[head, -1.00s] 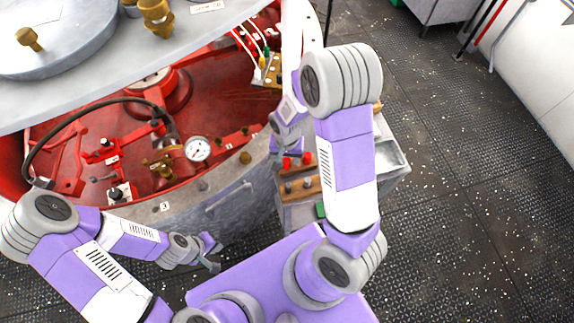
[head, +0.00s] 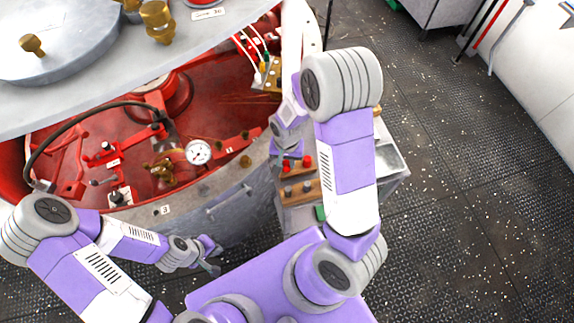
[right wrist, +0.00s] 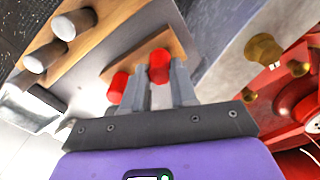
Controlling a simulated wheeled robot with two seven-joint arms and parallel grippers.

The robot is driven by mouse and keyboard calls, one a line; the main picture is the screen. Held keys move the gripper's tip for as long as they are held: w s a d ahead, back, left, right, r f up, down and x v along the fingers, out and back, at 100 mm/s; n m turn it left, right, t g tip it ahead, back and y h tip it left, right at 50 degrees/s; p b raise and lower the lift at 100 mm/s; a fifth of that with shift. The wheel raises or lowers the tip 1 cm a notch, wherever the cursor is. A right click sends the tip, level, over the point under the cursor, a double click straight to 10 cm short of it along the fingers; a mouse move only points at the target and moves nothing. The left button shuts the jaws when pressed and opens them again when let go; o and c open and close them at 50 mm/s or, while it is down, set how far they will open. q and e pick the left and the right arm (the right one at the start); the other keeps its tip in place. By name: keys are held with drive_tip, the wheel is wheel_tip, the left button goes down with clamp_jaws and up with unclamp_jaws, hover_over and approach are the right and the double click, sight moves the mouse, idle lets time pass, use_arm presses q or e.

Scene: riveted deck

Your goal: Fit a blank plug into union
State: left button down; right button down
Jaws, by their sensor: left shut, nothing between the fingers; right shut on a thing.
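My right gripper (right wrist: 163,85) is shut on a red-capped plug (right wrist: 158,64) at the wooden rack (right wrist: 178,42) in the right wrist view. The plug's lower part is hidden, and I cannot tell whether it is still seated. A second red-capped plug (right wrist: 118,86) stands beside the fingers. In the head view my right gripper (head: 289,157) is small and partly covered by my arm, close to the red plugs. My left gripper (head: 215,264) is shut and empty outside the round housing. Brass fittings show in the housing, one at its right (head: 246,160); I cannot tell which is the union.
A second wooden rack (right wrist: 45,56) holds grey plugs. Both racks are on a grey cart (head: 392,160) with a tray, beside the open red-lined housing (head: 235,205). A gauge (head: 198,152), a black hose (head: 95,112) and valves crowd the inside. The floor at right is clear.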

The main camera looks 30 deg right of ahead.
drive_tip(key=shift+r+p, duration=1.5)
drive_tip(key=shift+r, duration=0.45)
